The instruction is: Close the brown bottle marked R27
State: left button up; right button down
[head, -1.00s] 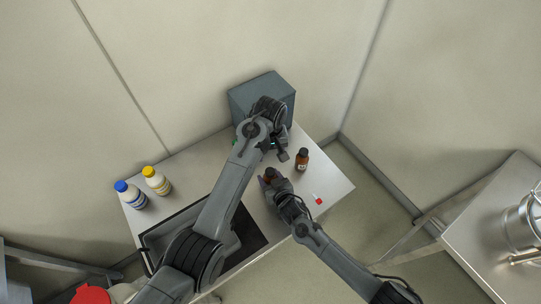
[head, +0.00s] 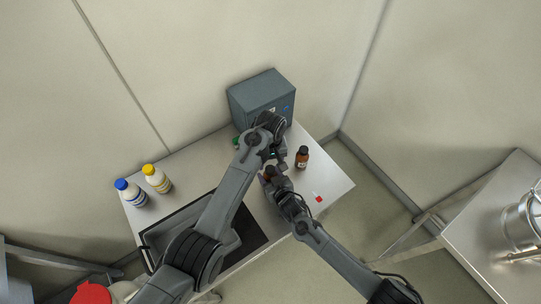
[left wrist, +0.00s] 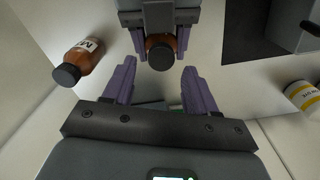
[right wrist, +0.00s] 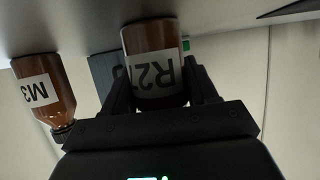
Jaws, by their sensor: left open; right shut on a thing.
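The brown bottle marked R27 (right wrist: 153,55) is held between the fingers of my right gripper (right wrist: 158,88), its label upside down in the right wrist view. In the left wrist view its dark round top (left wrist: 159,59) points towards my left gripper (left wrist: 159,72). In the head view the bottle (head: 269,173) is partly hidden by my arms.
Another brown bottle (head: 302,158), marked M3 with a black cap, stands close on the right. A grey box (head: 262,97) stands behind. White bottles with blue (head: 130,193) and yellow (head: 157,179) caps stand left. A small red item (head: 319,199) lies near the right edge.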

aim_at(271, 169)
pick_arm(q)
jog(key=shift+f, duration=1.7)
grip_shut()
jog(key=shift+o, duration=0.7)
grip_release()
jog(key=shift+r, duration=0.1)
notch_tip(271, 169, up, 12)
